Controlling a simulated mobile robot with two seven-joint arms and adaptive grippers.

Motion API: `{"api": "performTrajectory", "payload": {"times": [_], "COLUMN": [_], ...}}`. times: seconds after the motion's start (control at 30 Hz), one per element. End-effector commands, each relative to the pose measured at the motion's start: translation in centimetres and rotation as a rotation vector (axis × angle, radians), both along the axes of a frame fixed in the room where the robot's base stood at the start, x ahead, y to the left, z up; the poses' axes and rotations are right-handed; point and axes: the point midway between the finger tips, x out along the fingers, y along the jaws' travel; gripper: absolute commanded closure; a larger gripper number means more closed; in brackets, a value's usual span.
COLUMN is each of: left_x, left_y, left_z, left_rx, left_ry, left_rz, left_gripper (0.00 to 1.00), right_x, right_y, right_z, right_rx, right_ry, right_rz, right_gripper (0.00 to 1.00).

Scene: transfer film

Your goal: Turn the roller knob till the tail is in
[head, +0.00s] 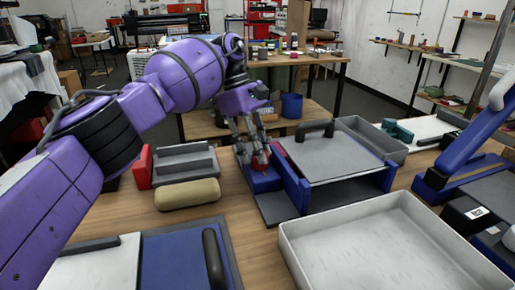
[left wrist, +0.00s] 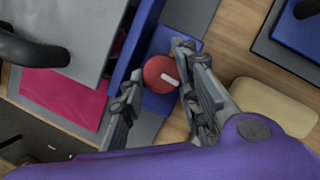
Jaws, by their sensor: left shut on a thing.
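The roller machine (head: 335,160) has blue side walls and a grey top with a black handle. Its round red knob (head: 261,160) sits on a blue block at the machine's left side. In the left wrist view the red knob (left wrist: 157,73) shows a short white mark pointing to the lower right. My left gripper (head: 254,155) comes down from above with its fingers around the knob, shut on it; the fingers also show in the left wrist view (left wrist: 153,82). A magenta sheet (left wrist: 65,96) lies partly under the grey top; its hidden extent cannot be told. My right gripper is out of view.
A large white tray (head: 400,245) stands in front of the machine. A tan cushion-like roll (head: 188,194) and a grey block with a red end (head: 183,163) lie to the left. A blue press (head: 470,150) stands at right, a grey bin (head: 372,138) behind the machine.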

Motion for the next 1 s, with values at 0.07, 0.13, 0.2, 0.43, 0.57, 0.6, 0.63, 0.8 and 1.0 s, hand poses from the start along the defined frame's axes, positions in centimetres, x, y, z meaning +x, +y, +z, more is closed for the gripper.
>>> {"api": "performTrajectory", "payload": {"times": [0.07,0.13,0.2,0.43,0.57,0.6,0.63,0.8,1.0], "left_x": [0.21,0.19,0.18,0.16,0.14,0.12,0.11,0.06,0.02], "left_y": [-0.25,-0.28,-0.29,-0.33,-0.35,-0.34,-0.33,-0.24,-0.18], "left_z": [0.23,0.22,0.20,0.17,0.16,0.15,0.12,0.01,-0.08], "left_rx": [-0.008,-0.008,-0.008,-0.008,-0.008,-0.008,-0.007,-0.005,-0.004], "left_ry": [-0.010,-0.009,-0.009,-0.008,-0.008,-0.007,-0.006,-0.004,-0.002], "left_rz": [0.003,0.003,0.003,0.001,0.001,0.001,0.001,0.000,-0.001], "left_gripper": [0.96,0.96,0.96,0.96,0.59,0.57,0.57,0.57,0.57], "right_x": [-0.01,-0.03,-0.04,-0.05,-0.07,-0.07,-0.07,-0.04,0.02], "right_y": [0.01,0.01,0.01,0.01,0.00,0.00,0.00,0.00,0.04], "right_z": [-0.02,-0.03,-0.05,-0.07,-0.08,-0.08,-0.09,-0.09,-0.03], "right_rx": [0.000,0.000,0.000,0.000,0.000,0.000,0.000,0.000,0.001], "right_ry": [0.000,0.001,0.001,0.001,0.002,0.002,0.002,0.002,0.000], "right_rz": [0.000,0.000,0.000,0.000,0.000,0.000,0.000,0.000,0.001], "right_gripper": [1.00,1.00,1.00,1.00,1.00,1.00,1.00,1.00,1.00]}}
